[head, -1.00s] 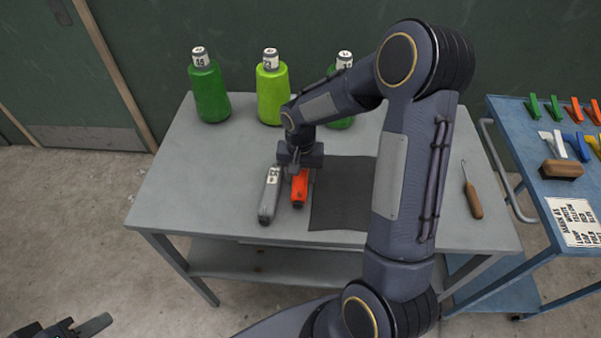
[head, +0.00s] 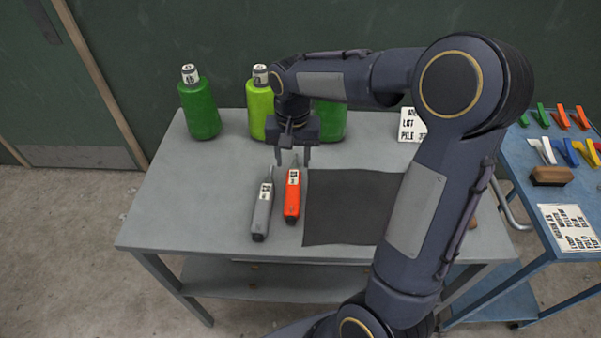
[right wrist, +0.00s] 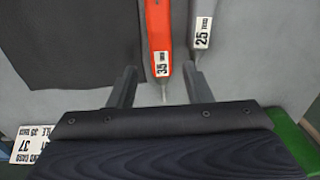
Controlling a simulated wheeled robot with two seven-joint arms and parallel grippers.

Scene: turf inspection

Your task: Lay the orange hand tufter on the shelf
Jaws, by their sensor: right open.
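The orange hand tufter (head: 292,197) lies on the grey table top, needle tip toward the back wall, left of a dark mat. It also shows in the right wrist view (right wrist: 158,35), with a label reading 35. A grey hand tufter (head: 262,212) lies beside it on the left, labelled 25. My right gripper (head: 293,161) is open and empty, above the orange tufter's needle end. In the right wrist view its two fingers (right wrist: 160,90) stand apart on either side of the needle. The lower shelf (head: 225,284) under the table top is partly visible. My left gripper is out of view.
The dark mat (head: 340,207) lies right of the tufters. A blue cart (head: 540,215) with clips and a brush stands at right. The table's left part is clear.

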